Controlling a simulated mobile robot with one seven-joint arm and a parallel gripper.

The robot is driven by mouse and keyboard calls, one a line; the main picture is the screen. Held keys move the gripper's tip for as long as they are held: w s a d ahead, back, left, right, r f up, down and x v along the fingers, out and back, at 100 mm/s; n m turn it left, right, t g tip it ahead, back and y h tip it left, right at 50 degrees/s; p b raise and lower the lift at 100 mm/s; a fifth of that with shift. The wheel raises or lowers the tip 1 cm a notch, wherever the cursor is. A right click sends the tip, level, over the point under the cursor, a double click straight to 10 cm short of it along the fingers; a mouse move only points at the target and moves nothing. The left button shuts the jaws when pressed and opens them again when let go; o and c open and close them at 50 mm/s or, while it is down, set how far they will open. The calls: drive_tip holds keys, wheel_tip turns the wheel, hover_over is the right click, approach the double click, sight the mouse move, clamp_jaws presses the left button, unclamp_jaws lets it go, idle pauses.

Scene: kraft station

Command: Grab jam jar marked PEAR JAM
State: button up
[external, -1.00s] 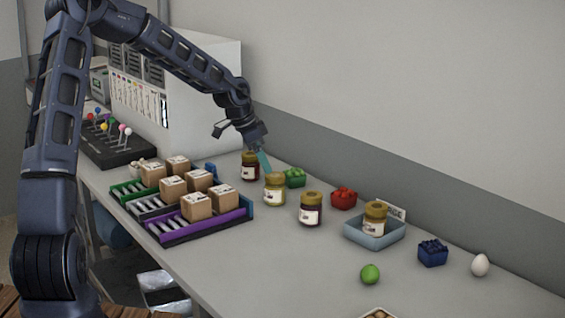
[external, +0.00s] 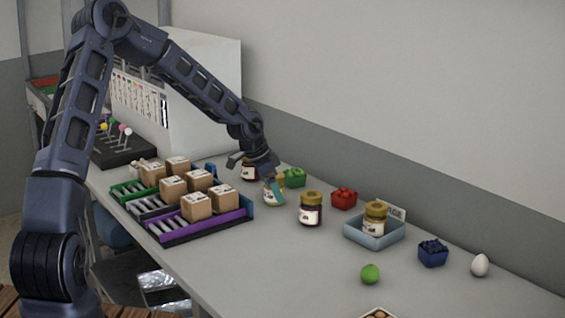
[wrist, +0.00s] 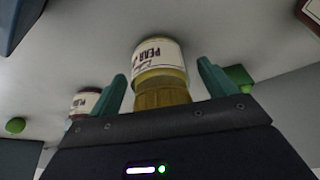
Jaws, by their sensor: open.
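The jar labelled PEAR (wrist: 158,62) stands between the two teal fingers of my gripper (wrist: 163,88) in the wrist view. It has a gold lid and pale yellow contents, and the rest of its label is hard to read. In the external view the same jar (external: 270,197) is partly hidden by my gripper (external: 268,180), which is around its upper part. The fingers are open, with a gap on each side of the jar in the wrist view.
A dark jar (external: 249,171) stands just behind my gripper and another dark jar (external: 311,211) to the right. A gold-lidded jar (external: 375,219) sits in a blue tray (external: 361,236). Green (external: 294,178) and red (external: 344,198) punnets are near.

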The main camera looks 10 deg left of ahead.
drive_tip(key=shift+d+f, duration=0.1)
drive_tip(key=shift+f, duration=0.2)
drive_tip(key=c, duration=1.3)
